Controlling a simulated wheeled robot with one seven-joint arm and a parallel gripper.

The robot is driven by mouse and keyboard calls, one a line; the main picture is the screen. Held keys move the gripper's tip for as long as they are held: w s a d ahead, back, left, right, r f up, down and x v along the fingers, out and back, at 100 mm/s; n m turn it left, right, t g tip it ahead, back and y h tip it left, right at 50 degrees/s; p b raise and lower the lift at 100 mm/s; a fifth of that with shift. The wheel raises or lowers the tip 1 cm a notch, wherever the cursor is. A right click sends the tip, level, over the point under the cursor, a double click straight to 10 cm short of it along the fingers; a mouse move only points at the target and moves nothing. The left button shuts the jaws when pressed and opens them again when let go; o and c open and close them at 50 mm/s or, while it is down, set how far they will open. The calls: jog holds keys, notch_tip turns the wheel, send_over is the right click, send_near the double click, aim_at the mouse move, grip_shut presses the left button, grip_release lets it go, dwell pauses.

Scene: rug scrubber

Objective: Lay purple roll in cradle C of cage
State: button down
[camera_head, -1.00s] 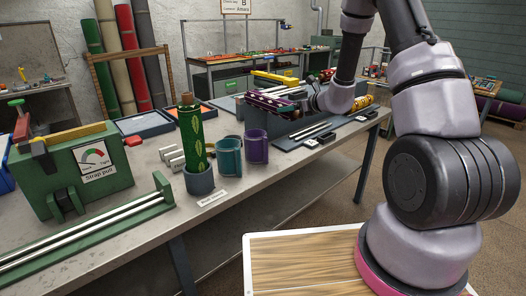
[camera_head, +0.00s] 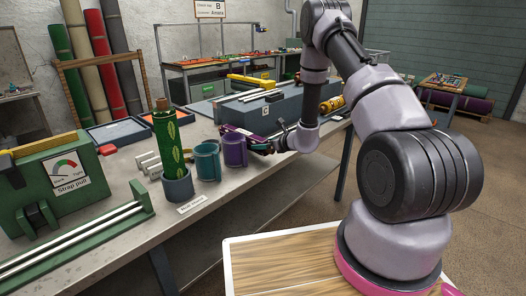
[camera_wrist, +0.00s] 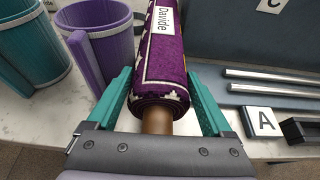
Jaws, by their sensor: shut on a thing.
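The purple roll (camera_wrist: 163,65) has a white pattern, a "Davide" label and a brown core end. My gripper (camera_wrist: 160,95) is shut on it near the core end, with teal fingers on both sides. In the head view the roll (camera_head: 240,131) is mostly hidden; my gripper (camera_head: 268,146) is beside the purple cup. The blue-grey cage (camera_head: 300,107) stands behind, its face marked C (camera_head: 264,110), with cradle C's pale rods (camera_head: 262,95) on top. In the wrist view the C label (camera_wrist: 271,4) is at upper right, and lower rods (camera_wrist: 265,88) lie by label A (camera_wrist: 262,122).
A purple cup (camera_head: 235,152) and a teal cup (camera_head: 207,161) stand close to my gripper, left of the roll in the wrist view. A green roll (camera_head: 167,140) stands upright in a grey cup (camera_head: 177,186). A green strap puller (camera_head: 55,185) is at left.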

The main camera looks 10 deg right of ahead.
jog(key=shift+f, duration=1.4)
grip_release()
jog(key=shift+f, duration=0.15)
